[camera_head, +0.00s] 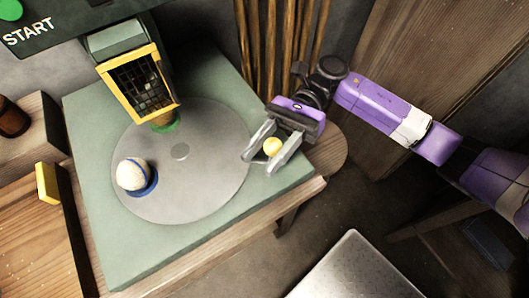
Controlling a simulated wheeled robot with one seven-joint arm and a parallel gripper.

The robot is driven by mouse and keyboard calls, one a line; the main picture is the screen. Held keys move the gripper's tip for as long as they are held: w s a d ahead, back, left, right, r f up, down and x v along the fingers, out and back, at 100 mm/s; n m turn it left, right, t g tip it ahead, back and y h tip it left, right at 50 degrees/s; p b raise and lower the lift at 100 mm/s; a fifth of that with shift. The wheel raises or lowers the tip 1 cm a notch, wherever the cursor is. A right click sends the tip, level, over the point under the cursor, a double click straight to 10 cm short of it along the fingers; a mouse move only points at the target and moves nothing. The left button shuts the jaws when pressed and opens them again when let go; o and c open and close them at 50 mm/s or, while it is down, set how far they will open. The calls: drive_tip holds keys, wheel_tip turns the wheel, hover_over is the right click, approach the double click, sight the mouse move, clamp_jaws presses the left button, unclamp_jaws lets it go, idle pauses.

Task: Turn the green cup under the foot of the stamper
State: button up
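The green cup (165,126) is at the back of the round grey turntable (205,190), below the stamper (140,82) with its yellow-framed grille. Only part of its green rim shows, with something brown above it. The stamper hides the rest, and I cannot tell whether the cup is exactly under the foot. My gripper (258,164) is at the right edge of the turntable, its two fingers spread apart.
A blue cup (148,188) with a whitish ball (131,174) stands at the turntable's left. A green-grey base plate (130,245) bears the turntable. Wooden poles (280,50) stand behind. A wooden box with a yellow block (47,183) is left. A metal surface (355,270) is at the lower right.

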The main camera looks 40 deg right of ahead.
drive_tip(key=shift+o, duration=1)
drive_tip(key=shift+b+v, duration=0.35)
drive_tip(key=shift+v, duration=3.6)
drive_tip(key=shift+r, duration=0.1)
